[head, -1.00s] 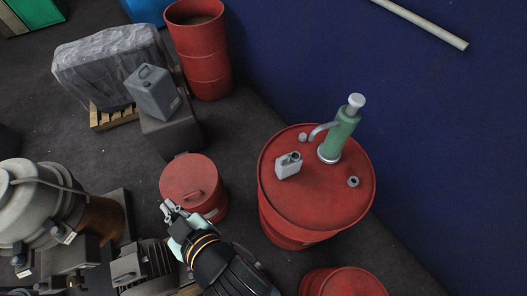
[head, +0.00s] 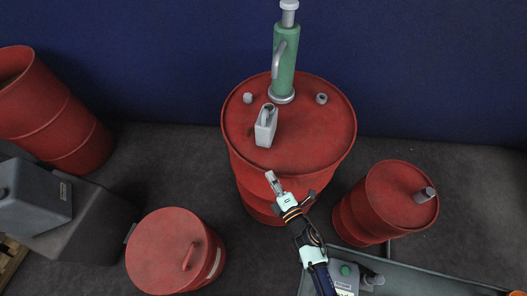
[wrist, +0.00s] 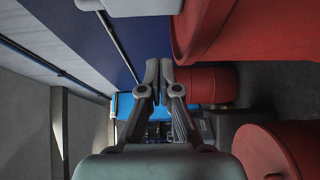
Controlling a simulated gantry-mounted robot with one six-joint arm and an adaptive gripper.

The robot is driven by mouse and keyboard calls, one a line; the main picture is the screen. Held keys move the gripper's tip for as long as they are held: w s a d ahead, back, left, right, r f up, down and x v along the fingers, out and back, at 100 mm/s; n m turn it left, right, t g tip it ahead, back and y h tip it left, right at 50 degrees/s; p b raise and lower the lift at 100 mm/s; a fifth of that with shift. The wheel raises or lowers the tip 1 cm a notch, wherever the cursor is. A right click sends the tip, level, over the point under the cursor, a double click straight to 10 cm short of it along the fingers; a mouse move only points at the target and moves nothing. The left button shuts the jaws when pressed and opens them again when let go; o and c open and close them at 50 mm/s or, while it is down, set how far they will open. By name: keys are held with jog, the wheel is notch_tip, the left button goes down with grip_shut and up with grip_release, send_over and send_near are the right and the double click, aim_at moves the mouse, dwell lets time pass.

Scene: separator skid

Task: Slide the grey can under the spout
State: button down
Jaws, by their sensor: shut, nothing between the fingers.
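The small grey can (head: 266,126) stands upright on top of the large red drum (head: 315,135). A green hand pump (head: 285,58) rises from the drum top behind the can, with its grey spout (head: 278,62) hanging down on the pump's near left side. The can is in front of the spout and a little to its left. My gripper (head: 271,177) is shut and empty, near the drum's front rim and apart from the can. The wrist view shows the closed fingers (wrist: 159,72) and a red drum edge (wrist: 205,25); I cannot make out the can there.
A small grey cap (head: 248,98) and a ring-shaped bung (head: 321,99) sit on the drum top. A lower red drum with a handle (head: 172,255) stands front left, another red drum (head: 388,205) at right. A blue wall (head: 420,70) closes off the back.

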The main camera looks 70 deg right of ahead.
aim_at(259, 141)
jog(key=b+x, duration=0.1)
jog(key=x, duration=0.8)
jog(key=shift+d+r, duration=0.1)
jog(key=shift+d, duration=0.05)
jog(key=d, duration=0.3)
jog(key=shift+d, duration=0.15)
